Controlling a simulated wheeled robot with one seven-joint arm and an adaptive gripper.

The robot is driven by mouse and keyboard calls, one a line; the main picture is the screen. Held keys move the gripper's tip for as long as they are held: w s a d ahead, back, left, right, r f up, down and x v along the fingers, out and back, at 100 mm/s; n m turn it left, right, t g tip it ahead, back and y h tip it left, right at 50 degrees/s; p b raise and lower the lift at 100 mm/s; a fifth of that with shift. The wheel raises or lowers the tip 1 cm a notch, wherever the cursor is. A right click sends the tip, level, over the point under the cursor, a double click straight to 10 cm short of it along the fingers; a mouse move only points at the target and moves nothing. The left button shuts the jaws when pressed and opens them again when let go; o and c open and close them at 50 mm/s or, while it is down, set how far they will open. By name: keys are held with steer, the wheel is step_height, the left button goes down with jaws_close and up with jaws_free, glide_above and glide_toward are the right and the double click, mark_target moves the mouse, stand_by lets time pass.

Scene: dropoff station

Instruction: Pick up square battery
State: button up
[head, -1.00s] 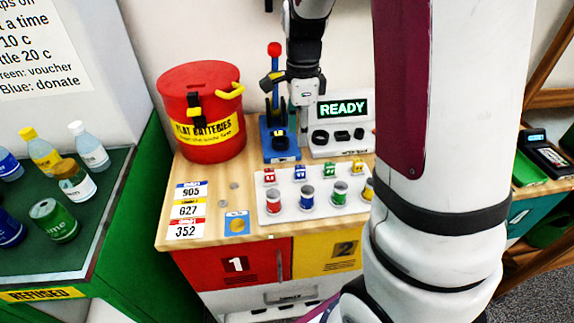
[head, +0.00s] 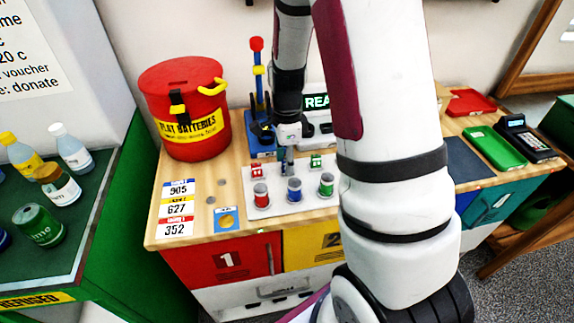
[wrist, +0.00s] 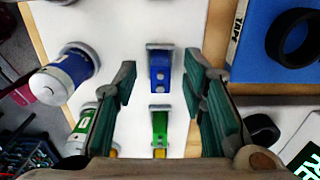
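The square batteries are small blocks in the back row of a white tray (head: 292,206). The red block (head: 257,172) and the green block (head: 316,162) show in the head view. The blue block there is hidden behind my gripper (head: 288,168). In the wrist view my gripper (wrist: 160,78) is open, with one finger on each side of the blue block (wrist: 160,72). Nothing is held. The green block (wrist: 159,128) lies farther down between the fingers. Whether the fingertips are level with the blue block is hard to tell.
Round batteries stand in the tray's front row: red (head: 261,195), blue (head: 294,190) and green (head: 326,185). A blue-based tape stand (wrist: 250,45) is close to my right finger. A red bin (head: 187,112) stands at left.

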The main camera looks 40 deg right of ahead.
jaws_close()
